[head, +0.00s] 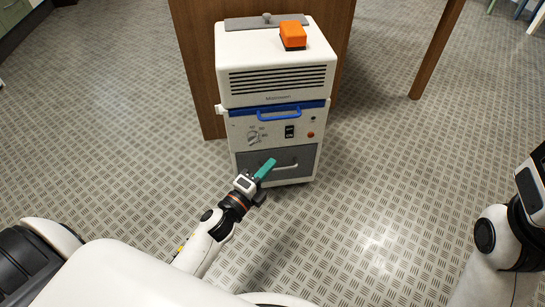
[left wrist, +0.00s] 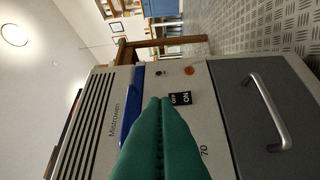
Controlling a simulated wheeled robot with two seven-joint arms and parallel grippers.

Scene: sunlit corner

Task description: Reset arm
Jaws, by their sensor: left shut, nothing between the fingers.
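My left gripper (head: 270,163) has green fingers, and they are shut together with nothing between them. In the head view it is in front of the lower front of a white machine, over its grey drawer (head: 298,157). In the left wrist view the green fingers (left wrist: 159,102) point towards the machine's control panel, near the black OFF/ON switch (left wrist: 180,98). I cannot tell whether they touch the machine. My right arm shows at the right edge of the head view, but its fingers are out of view.
The white machine (head: 272,50) stands on the patterned metal floor (head: 375,170), with an orange block (head: 293,35) on top, a blue handle (head: 279,114) and a metal drawer handle (left wrist: 267,110). A brown wooden panel (head: 189,65) stands behind it. The floor on both sides is clear.

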